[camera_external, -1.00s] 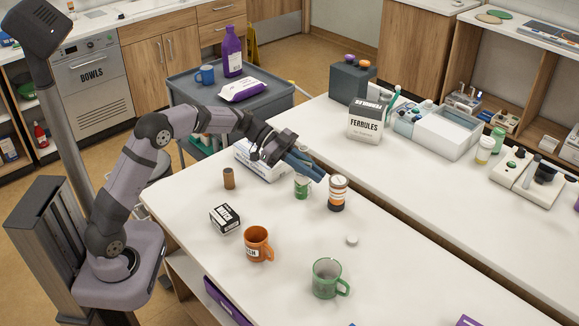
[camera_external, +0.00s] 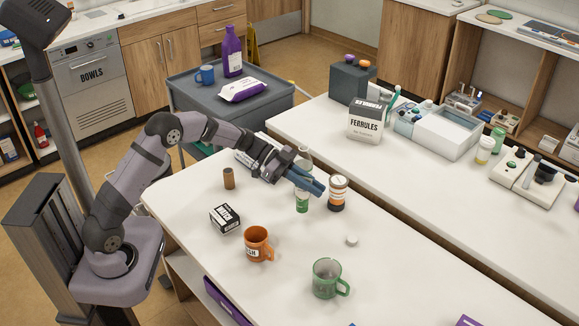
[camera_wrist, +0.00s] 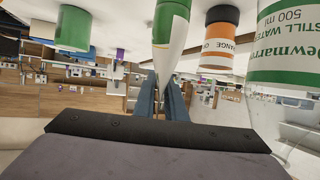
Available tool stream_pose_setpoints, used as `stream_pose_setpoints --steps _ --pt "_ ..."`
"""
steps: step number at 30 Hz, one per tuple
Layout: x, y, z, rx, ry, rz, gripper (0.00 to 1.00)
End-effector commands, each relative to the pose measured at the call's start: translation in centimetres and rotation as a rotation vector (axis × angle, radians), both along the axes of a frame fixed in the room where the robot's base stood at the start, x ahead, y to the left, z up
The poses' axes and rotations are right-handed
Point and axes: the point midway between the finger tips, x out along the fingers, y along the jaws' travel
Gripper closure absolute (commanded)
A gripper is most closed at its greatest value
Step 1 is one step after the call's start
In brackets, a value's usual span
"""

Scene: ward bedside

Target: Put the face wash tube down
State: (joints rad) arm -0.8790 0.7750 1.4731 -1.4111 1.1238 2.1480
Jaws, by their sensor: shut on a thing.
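The face wash tube (camera_external: 302,202), white and green with its green end down, hangs below my fingers in the external view. My gripper (camera_external: 308,184) is shut on its upper, tapered end. The tube (camera_wrist: 171,30) also shows in the wrist view, which looks upside down, with its narrow end between my blue fingertips (camera_wrist: 170,88). It looks roughly upright, close to the white table top (camera_external: 380,255). I cannot tell whether its lower end touches the table.
An orange-labelled bottle (camera_external: 338,192) stands just right of the tube. A clear water bottle (camera_external: 304,154) is partly hidden behind my gripper.

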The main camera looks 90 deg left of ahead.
Motion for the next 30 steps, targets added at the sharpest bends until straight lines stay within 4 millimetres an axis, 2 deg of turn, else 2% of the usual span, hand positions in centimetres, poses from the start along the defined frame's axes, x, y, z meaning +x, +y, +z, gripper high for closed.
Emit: stream_pose_setpoints --steps 9,26,27,29,30 --pt "0.0 0.0 -3.2 -0.003 0.001 0.0 1.0" --pt "0.0 0.0 -3.9 0.0 0.0 0.0 1.0" --pt "0.0 0.0 -3.9 -0.001 0.001 -0.001 0.87" --pt "0.0 0.0 -3.8 -0.001 0.001 -0.001 0.73" --pt "0.0 0.0 -3.8 -0.001 0.001 -0.001 0.7"
